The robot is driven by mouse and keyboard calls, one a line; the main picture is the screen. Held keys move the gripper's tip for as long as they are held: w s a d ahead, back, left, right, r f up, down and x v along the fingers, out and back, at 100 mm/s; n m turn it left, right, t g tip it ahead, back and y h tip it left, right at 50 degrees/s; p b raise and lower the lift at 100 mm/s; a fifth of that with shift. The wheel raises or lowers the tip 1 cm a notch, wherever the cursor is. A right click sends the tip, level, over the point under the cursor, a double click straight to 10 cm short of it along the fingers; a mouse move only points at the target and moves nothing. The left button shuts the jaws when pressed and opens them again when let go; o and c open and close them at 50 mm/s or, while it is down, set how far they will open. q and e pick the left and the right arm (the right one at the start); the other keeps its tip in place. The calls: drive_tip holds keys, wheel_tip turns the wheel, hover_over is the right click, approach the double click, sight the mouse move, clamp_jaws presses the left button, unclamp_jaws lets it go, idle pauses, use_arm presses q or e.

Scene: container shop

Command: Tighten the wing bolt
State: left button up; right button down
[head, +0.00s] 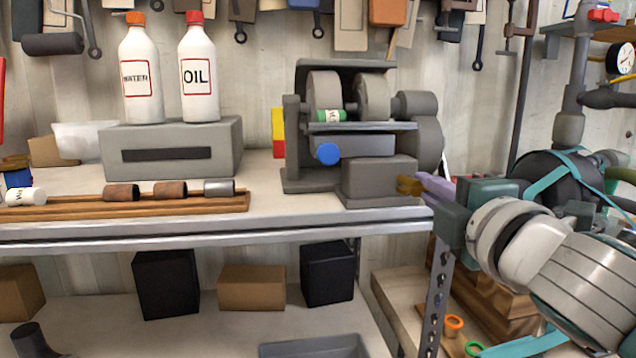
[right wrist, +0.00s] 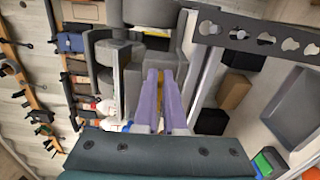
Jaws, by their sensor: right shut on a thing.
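The wing bolt (head: 407,186) is brass-yellow and sticks out from the right side of the grey machine's lower block (head: 378,181). My right gripper (head: 422,184) comes in from the right with its purple fingers shut on the bolt's outer end. In the right wrist view, the two purple fingers (right wrist: 160,82) lie close together with a strip of yellow between them. The fingers hide part of the bolt, so I cannot tell how far it is screwed in. My left gripper is not in view.
The grey machine (head: 292,150) stands on the bench (head: 270,196), with a blue knob (head: 327,154) in front. White bottles (head: 140,75) stand on a grey box (head: 225,140) at left. A perforated metal post (head: 437,290) stands below my right gripper. Pipes (head: 570,125) crowd the right side.

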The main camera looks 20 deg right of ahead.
drive_tip(key=shift+a+f+m, duration=0.1)
drive_tip(key=shift+f+m, duration=0.05)
drive_tip(key=shift+m, duration=0.15)
idle(0.4)
drive_tip(key=c, duration=1)
unclamp_jaws()
drive_tip(key=b+v, duration=0.1)
drive_tip(key=v, duration=0.9)
drive_tip(key=shift+b, duration=0.3)
